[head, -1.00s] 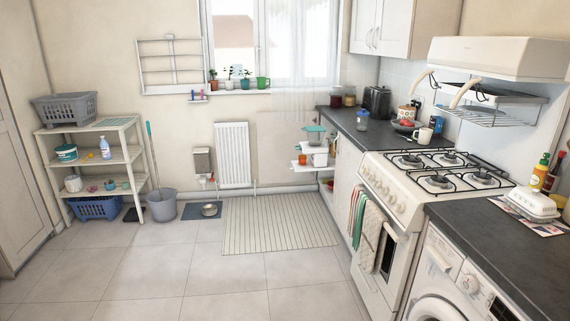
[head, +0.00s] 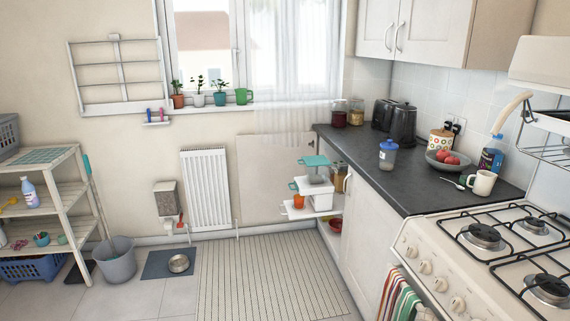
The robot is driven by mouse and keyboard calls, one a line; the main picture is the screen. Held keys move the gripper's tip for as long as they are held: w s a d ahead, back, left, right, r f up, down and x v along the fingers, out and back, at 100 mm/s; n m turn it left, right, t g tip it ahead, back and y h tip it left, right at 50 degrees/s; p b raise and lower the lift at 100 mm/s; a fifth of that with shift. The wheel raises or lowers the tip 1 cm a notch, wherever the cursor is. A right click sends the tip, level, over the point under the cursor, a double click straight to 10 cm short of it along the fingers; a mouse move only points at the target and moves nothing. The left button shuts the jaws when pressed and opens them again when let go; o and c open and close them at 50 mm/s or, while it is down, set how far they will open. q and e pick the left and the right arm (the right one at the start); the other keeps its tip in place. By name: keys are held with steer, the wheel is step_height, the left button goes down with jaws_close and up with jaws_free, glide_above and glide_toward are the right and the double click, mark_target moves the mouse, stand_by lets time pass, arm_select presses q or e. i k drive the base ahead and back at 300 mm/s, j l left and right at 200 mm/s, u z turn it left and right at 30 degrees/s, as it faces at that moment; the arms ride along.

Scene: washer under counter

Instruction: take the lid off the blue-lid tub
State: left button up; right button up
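A small tub with a blue lid (head: 388,152) stands upright on the dark worktop (head: 365,175), left of the fruit bowl and in front of the kettle. Its blue lid sits on top of the clear body. Neither of my grippers is in the head view, and nothing touches the tub.
Near the tub stand a black kettle (head: 403,126), a fruit bowl (head: 445,162), a white mug (head: 482,182) and a blue bottle (head: 490,158). The gas hob (head: 500,240) is at the right. White shelves with pots (head: 317,190) stick out below the worktop. The striped mat (head: 270,275) is clear.

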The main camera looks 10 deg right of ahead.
mark_target(388, 145)
steer(key=i+j+z, duration=0.15)
steer(key=i+z, duration=0.25)
steer(key=i, duration=0.3)
steer(key=i+j+z, duration=0.45)
steer(key=i, duration=0.2)
steer(key=i+j+z, duration=0.4)
steer(key=i+j, duration=0.15)
steer(key=i, duration=0.05)
